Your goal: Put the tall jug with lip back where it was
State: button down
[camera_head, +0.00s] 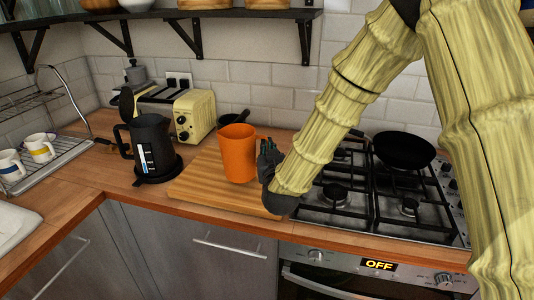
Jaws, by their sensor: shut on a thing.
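The tall jug (238,155) is orange with an open top. It stands upright at the right part of the wooden cutting board (205,187), or just above it; I cannot tell whether its base touches. My gripper (264,152) is dark and sits at the jug's right side, shut on it. The fingertips are partly hidden by the jug and by my arm, so the exact grip does not show. A lip on the jug cannot be made out clearly.
A black kettle (152,146) stands left of the board, with a cream toaster (186,112) behind. A gas hob (365,190) with a black pan (403,150) lies to the right. A dark bowl or small pan (233,118) is behind the jug. The board's left part is clear.

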jog(key=shift+w, duration=0.75)
jog(key=shift+f+p, duration=0.6)
jog(key=shift+f, duration=1.3)
jog(key=c, duration=1.6)
grip_release()
jog(key=shift+c, duration=0.2)
jog(key=shift+s, duration=0.1)
jog(key=s+b, duration=0.1)
jog(key=s, duration=0.7)
jog(key=s+d+b, duration=0.1)
jog(key=s, duration=0.3)
jog(key=shift+b, duration=0.35)
